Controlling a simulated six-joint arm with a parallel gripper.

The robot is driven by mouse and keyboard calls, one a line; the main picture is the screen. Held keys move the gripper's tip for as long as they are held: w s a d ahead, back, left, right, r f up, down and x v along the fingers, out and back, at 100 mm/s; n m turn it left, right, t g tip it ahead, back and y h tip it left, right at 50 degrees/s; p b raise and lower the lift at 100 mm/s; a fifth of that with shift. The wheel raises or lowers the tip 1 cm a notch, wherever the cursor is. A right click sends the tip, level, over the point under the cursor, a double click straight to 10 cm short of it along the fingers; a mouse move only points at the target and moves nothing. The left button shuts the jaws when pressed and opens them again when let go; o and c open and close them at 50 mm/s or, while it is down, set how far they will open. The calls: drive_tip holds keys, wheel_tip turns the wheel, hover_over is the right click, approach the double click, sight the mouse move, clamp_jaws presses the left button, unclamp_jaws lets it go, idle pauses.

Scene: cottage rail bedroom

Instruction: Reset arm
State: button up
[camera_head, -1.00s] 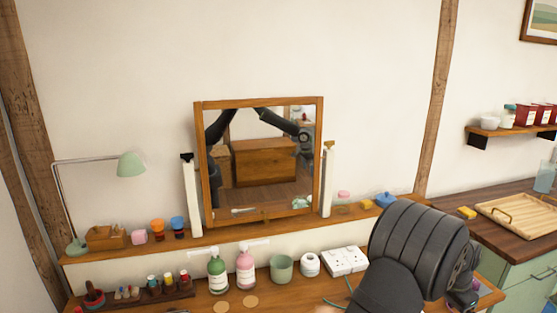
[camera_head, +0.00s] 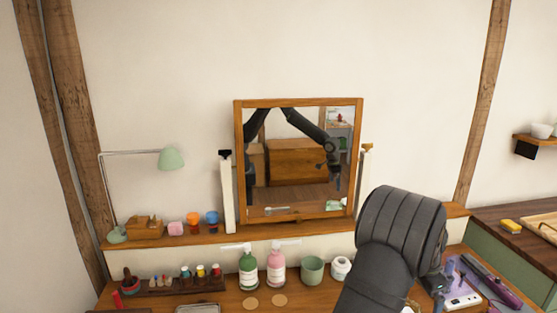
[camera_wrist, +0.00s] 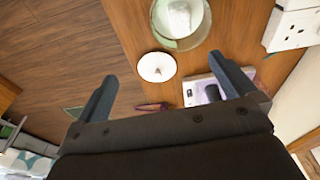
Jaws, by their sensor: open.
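My gripper (camera_wrist: 162,72) is open in the wrist view, with its two dark fingers apart and nothing between them. It points down over the wooden dressing table (camera_wrist: 130,20) near its edge. A round white lid-like disc (camera_wrist: 156,67) and a pale purple-and-white item (camera_wrist: 196,90) lie beneath or beyond the fingers. In the head view my dark arm comes up from the lower edge, bends, and reaches down at the right end of the table; the gripper there is small and partly hidden by the arm. The mirror (camera_head: 240,180) also reflects my arm.
A glass bowl (camera_wrist: 158,30) and a white socket block (camera_wrist: 301,27) are close to the gripper. Green (camera_head: 248,272) and pink (camera_head: 276,269) bottles, a green cup (camera_head: 312,270) and a white roll (camera_head: 341,268) stand left of my arm. Wooden floor (camera_wrist: 50,60) is open beyond the table edge.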

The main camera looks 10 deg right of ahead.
drive_tip(key=w+f, duration=0.1)
drive_tip(key=w, duration=0.1)
drive_tip(key=w+f, duration=0.2)
drive_tip(key=shift+a+f, duration=0.1)
drive_tip(key=shift+a, duration=0.3)
wheel_tip(320, 180, down, 2)
drive_tip(key=shift+f, duration=0.65)
drive_tip(key=shift+r, duration=0.1)
